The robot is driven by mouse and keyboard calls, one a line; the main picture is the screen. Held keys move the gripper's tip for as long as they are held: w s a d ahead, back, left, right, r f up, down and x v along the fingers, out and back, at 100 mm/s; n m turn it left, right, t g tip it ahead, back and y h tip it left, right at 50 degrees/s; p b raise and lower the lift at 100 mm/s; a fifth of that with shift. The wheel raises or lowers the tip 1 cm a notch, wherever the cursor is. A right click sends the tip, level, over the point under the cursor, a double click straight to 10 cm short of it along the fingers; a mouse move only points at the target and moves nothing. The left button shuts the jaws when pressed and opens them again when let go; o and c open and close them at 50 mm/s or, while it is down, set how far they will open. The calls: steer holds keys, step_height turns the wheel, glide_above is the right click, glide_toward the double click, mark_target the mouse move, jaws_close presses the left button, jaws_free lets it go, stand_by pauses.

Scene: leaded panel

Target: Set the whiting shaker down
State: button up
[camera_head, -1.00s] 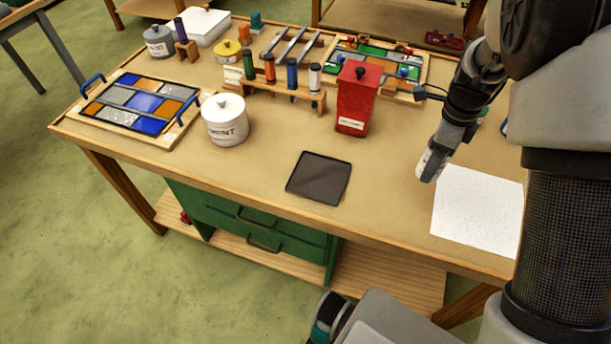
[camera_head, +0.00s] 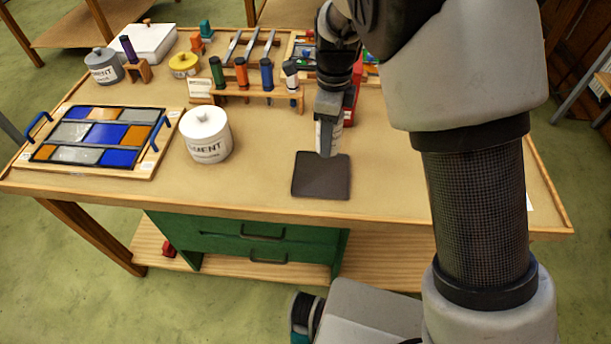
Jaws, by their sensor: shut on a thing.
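My gripper (camera_head: 330,108) points down over the bench, at the back edge of a dark square mat (camera_head: 321,180). It is shut on a pale, whitish shaker (camera_head: 327,139), which is upright and mostly covered by the fingers. The shaker's lower end overlaps the mat's back edge in the picture. I cannot tell whether it touches the mat or hangs just above it. The rest of the mat's surface is bare.
A white lidded cement jar (camera_head: 206,136) stands left of the mat. A wooden rack (camera_head: 285,95) of coloured-handled tools stands behind. A red box (camera_head: 350,105) is mostly hidden behind my gripper. A leaded panel (camera_head: 100,135) lies at left. The bench front (camera_head: 250,185) is clear.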

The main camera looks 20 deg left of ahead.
steer(key=shift+s+a, duration=0.15)
steer(key=shift+a, duration=0.25)
steer(key=shift+s+a+f, duration=0.1)
steer(key=shift+a+f, duration=0.05)
steer(key=shift+f, duration=0.1)
step_height(320, 180, down, 9)
steer(key=shift+f+b, duration=0.2)
steer(key=shift+b, duration=0.15)
steer(key=shift+f, duration=0.1)
steer(key=shift+f, duration=0.15)
steer(key=o, duration=1.3)
steer(key=shift+c, duration=0.2)
step_height(320, 180, up, 13)
steer(key=shift+f+p, duration=0.2)
steer(key=shift+p, duration=0.2)
